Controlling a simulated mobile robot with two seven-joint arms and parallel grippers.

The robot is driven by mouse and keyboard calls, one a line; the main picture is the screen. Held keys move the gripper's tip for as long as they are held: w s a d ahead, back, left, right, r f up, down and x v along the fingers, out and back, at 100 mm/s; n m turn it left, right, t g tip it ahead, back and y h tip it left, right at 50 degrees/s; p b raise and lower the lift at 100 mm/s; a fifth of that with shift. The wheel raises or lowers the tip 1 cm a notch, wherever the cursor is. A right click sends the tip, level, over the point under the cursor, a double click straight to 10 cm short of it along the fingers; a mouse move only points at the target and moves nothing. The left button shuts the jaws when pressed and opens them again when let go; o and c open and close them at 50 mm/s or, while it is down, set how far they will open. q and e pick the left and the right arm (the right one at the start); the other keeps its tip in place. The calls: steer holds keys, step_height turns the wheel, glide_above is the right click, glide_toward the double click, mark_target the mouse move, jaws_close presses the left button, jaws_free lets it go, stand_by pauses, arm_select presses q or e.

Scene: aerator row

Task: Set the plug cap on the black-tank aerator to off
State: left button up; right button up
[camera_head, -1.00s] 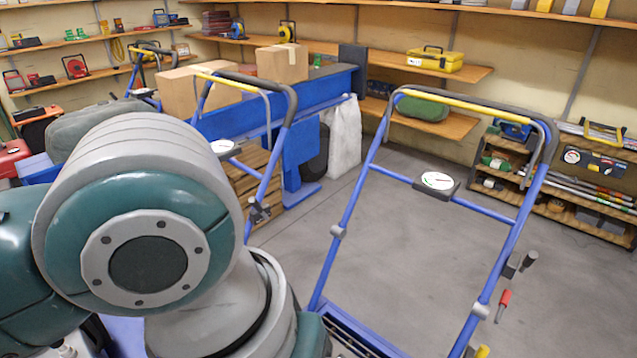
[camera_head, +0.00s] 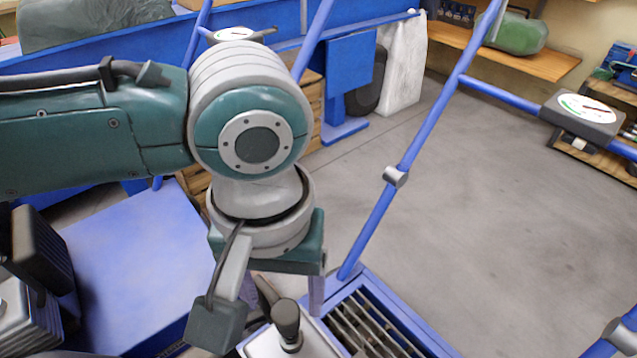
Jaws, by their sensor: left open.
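My left arm comes in from the left, and its left gripper (camera_head: 275,292) points down at the lower middle. It is open, with its two fingers apart; their tips are partly hidden by the wrist parts. Just below it, a black knob-like piece (camera_head: 287,318) stands on a light grey housing (camera_head: 262,346) beside the slatted blue deck of an aerator (camera_head: 375,318). A dark angled piece lies close behind the knob. I cannot tell whether either is the plug cap. No black tank shows clearly. My right gripper is out of view.
The blue handle frame (camera_head: 415,150) of this aerator rises to the right, with a round gauge (camera_head: 590,112) on its crossbar. A blue flat surface (camera_head: 135,265) and dark machine parts (camera_head: 42,248) lie at left. Grey floor (camera_head: 490,210) is free at right.

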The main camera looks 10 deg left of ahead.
mark_target(285, 311)
arm_select(q)
steer(key=shift+f+b, duration=0.55)
steer(key=shift+f, duration=1.05)
steer(key=shift+w, duration=0.1)
steer(key=shift+c, duration=0.3)
jaws_close()
